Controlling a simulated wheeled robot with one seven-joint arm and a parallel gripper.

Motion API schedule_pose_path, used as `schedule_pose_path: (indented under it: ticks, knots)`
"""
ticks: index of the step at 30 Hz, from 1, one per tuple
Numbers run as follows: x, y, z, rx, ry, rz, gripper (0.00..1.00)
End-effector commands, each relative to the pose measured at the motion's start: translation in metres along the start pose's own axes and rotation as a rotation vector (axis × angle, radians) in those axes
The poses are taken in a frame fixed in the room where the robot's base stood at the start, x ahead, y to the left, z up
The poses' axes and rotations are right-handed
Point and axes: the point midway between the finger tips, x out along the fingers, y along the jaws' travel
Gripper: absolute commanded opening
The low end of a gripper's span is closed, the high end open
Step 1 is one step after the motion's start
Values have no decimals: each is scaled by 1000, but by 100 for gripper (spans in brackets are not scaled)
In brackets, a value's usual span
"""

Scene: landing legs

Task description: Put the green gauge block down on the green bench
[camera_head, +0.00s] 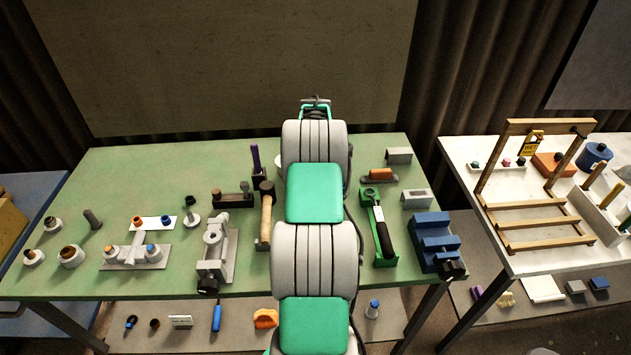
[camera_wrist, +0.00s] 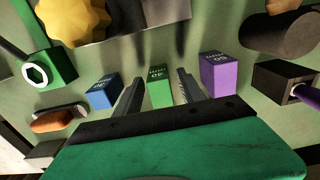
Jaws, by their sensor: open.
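The green gauge block (camera_wrist: 158,88) stands upright between the two fingers of my gripper (camera_wrist: 159,76) in the wrist view. The fingers are spread, with a gap visible beside the block. Its foot is partly hidden, but it appears to stand on the green bench (camera_wrist: 215,120). A blue block (camera_wrist: 103,92) is left of the fingers and a purple block (camera_wrist: 220,73) is right of them. In the head view, my own arm covers the middle of the green bench (camera_head: 120,185), hiding the blocks and my gripper.
In the wrist view, a dark holder with a purple rod (camera_wrist: 277,82) is at right, and a green tool with a hex socket (camera_wrist: 45,70) at left. In the head view, a mallet (camera_head: 266,215) and a blue stepped block (camera_head: 435,240) stand near my arm. The bench's back left is clear.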

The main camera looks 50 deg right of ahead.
Motion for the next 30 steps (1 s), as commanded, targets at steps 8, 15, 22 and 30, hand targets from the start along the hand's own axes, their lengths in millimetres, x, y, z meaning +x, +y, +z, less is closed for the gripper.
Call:
schedule_pose_path:
  ticks: [8,15,22,30]
  knots:
    - [-40,0,-2,0,7,1,47]
    - [-100,0,-1,0,4,0,47]
    - [-123,0,0,0,0,0,47]
    - [-181,-132,68,-223,86,-4,47]
